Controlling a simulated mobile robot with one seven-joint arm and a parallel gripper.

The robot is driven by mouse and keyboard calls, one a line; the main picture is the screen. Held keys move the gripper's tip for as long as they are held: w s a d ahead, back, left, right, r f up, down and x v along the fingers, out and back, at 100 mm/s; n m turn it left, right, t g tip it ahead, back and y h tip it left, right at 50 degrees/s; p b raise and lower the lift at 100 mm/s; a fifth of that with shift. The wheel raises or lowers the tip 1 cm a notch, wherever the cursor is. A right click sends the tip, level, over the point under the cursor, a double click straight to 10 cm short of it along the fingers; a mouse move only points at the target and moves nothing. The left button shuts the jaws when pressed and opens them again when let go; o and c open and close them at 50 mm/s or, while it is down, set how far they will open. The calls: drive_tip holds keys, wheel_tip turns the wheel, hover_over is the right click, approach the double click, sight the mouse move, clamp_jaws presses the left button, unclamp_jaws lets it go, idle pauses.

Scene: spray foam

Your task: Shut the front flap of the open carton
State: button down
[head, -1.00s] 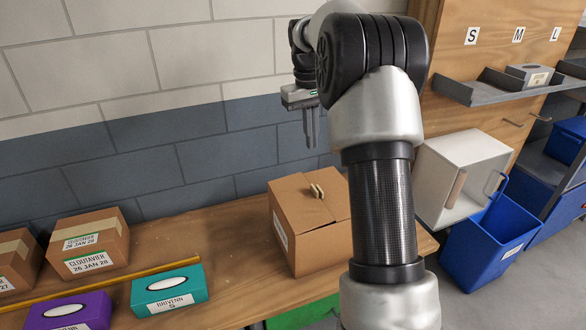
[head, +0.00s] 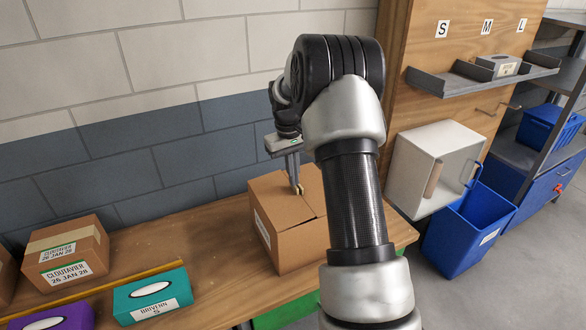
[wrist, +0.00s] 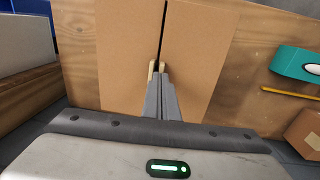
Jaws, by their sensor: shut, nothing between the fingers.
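The brown cardboard carton (head: 290,245) stands on the wooden bench, with two top flaps lying nearly flat and a dark seam between them. My gripper (head: 296,183) is shut and empty, pointing down at the carton's top by the tabs. In the wrist view the carton top (wrist: 205,60) fills the middle, split by a narrow dark gap. My arm hides the carton's right side.
Labelled cartons (head: 66,252), a teal box (head: 152,296) and a purple box (head: 40,320) are at the left, by a yellow strip. A white open box (head: 432,165) and a blue bin (head: 468,235) are at the right. A brick wall stands behind.

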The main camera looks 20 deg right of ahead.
drive_tip(key=shift+s+d+f+b, duration=0.1)
drive_tip(key=shift+d+f+b, duration=0.15)
drive_tip(key=shift+f, duration=0.3)
drive_tip(key=shift+d+f+b, duration=0.1)
drive_tip(key=shift+f+b, duration=0.15)
drive_tip(key=shift+f, duration=0.25)
drive_tip(key=shift+s, duration=0.1)
drive_tip(key=shift+f, duration=0.15)
drive_tip(key=shift+d+r+p, duration=0.1)
drive_tip(key=shift+r+p, duration=0.55)
drive_tip(key=shift+r, duration=0.05)
drive_tip(key=shift+r+p, duration=0.3)
drive_tip(key=shift+r, duration=0.25)
wheel_tip(320, 180, up, 13)
drive_tip(key=p, duration=0.1)
